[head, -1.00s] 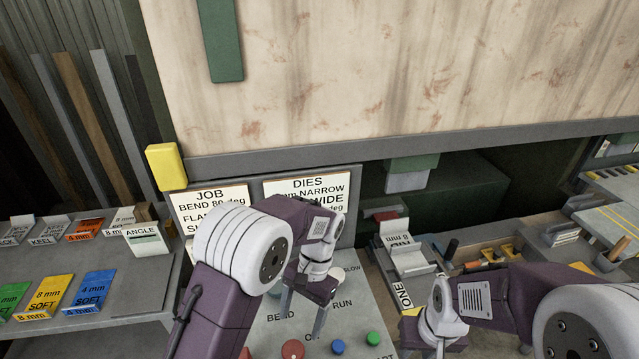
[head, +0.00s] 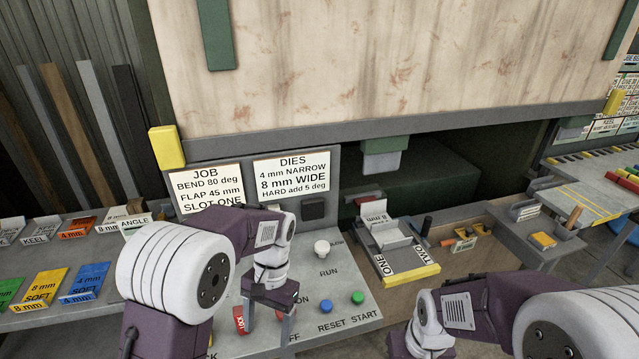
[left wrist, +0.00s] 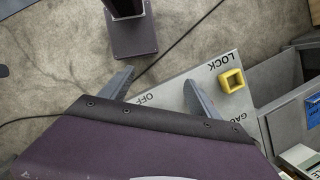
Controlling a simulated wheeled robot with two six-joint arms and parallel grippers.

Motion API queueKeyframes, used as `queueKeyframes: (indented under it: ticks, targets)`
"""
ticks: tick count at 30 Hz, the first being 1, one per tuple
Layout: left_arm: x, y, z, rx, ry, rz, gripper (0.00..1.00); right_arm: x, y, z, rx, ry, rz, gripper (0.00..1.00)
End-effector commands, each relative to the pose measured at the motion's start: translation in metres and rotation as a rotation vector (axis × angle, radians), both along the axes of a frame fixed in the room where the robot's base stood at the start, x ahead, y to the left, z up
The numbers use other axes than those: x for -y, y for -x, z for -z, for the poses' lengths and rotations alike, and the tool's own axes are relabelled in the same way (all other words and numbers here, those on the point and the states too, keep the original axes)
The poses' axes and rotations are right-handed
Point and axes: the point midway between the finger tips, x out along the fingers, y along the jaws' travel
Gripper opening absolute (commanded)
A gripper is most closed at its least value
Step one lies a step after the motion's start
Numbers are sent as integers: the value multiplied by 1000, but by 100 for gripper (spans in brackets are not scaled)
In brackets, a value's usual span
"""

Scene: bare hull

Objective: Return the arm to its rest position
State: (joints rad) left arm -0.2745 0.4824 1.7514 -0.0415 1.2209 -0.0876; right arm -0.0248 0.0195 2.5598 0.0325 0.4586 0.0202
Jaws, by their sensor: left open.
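My left gripper (head: 268,316) hangs over the lower part of the grey control panel (head: 360,304), pointing down. It is open with nothing between its fingers. In the left wrist view its two fingers (left wrist: 158,84) stand apart, above the panel corner lettered LOCK and OFF and the floor beside it.
A white knob (head: 322,248), a blue button (head: 326,306) and a green button (head: 358,298) stand on the panel. A yellow square piece (left wrist: 232,80) is near LOCK. A slotted tray (head: 405,262) lies right of the panel; a shelf with coloured tags (head: 84,281) is left.

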Motion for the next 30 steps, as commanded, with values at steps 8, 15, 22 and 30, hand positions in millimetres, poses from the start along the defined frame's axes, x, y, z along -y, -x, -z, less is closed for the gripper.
queueKeyframes:
  ticks: [8,15,22,30]
  targets:
    - [-47,38,39,115,40,-184,71,0,0,50,0,0,0,32]
    - [-67,82,85,289,76,-357,71,0,0,71,0,0,0,32]
    - [-65,72,96,412,99,-403,71,0,0,67,0,0,0,32]
    - [-65,71,96,413,99,-405,71,0,0,67,0,0,0,32]
